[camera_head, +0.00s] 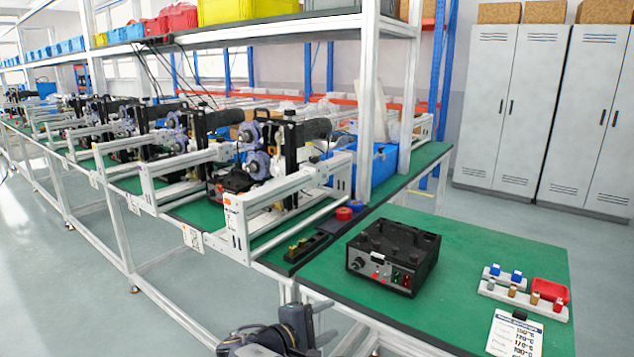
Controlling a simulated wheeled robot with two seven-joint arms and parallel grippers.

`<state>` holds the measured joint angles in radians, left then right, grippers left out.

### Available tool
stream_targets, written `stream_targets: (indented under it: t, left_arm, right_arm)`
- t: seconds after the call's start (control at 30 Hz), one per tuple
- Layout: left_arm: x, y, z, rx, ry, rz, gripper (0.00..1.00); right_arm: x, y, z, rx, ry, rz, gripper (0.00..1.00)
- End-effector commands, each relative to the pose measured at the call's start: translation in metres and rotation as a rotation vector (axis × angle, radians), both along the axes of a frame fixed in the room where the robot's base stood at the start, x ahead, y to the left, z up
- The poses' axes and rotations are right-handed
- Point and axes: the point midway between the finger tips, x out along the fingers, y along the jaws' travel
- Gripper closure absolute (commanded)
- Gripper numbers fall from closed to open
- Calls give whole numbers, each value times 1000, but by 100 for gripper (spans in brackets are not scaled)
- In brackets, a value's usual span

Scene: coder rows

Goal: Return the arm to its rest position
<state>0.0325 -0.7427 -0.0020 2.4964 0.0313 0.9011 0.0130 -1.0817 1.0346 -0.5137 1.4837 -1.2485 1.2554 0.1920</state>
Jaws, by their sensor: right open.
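My right gripper (308,322) is at the bottom edge of the head view, low in front of the green-topped table (465,245). It is open, with nothing visible between its fingers. It is apart from the table top and the things on it. Part of my right arm (245,343) shows beside it, and the rest is cut off by the frame. My left gripper is not in view.
The table holds a black control box (393,257), small holders with colored pieces (523,299), a red tray (549,291) and a printed temperature sheet (514,335). A long workbench with machines (265,150) runs left. Grey lockers (585,115) stand behind. Floor at left is clear.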

Motion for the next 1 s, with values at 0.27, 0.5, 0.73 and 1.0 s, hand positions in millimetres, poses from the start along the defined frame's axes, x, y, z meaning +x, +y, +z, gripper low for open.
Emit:
stream_targets:
  t: [0.27,0.5,0.73,1.0]
  left_arm:
    - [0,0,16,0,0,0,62]
    - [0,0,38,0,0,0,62]
    - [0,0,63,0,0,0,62]
    - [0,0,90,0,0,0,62]
  right_arm:
    - [-22,-81,3,258,149,-181,52]
    - [-87,-166,13,681,302,-411,52]
    - [-180,-208,40,1181,343,-597,52]
    - [-273,-207,82,1671,196,-706,52]
